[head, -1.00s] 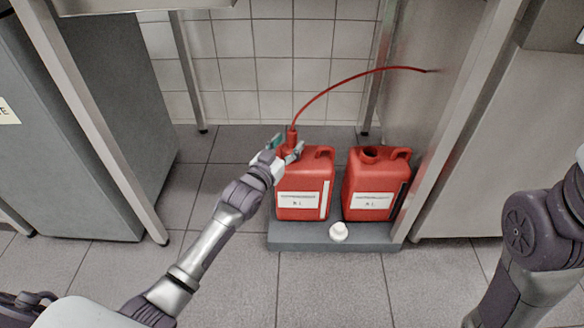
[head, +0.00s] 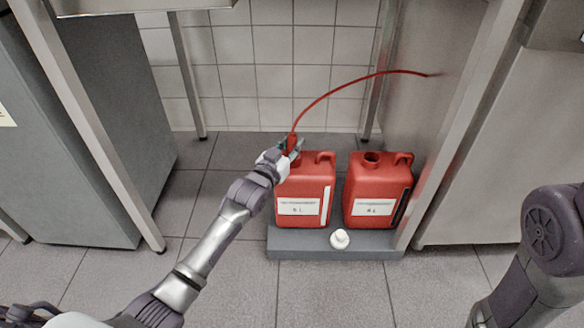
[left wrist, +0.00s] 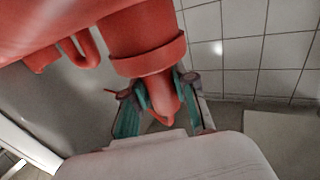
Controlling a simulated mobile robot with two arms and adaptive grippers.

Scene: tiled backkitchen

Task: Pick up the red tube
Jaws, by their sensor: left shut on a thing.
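The red tube (head: 345,84) arches from a thicker red end piece (head: 292,142) at the left canister to the steel panel on the right. My left gripper (head: 287,149) is shut on that end piece, just above the left red canister (head: 303,200). In the left wrist view, the teal fingers (left wrist: 158,110) close around the tapered red end piece (left wrist: 163,97), below a wide red collar (left wrist: 150,58). The hand hides much of the left canister's mouth, so I cannot tell whether the end piece still sits in it. My right gripper is out of view.
A second red canister (head: 376,195) with an open mouth stands to the right. Both stand on a low grey tray (head: 295,243), with a white cap (head: 340,239) at its front. Steel table legs (head: 122,180) and cabinets flank the space. The floor in front is clear.

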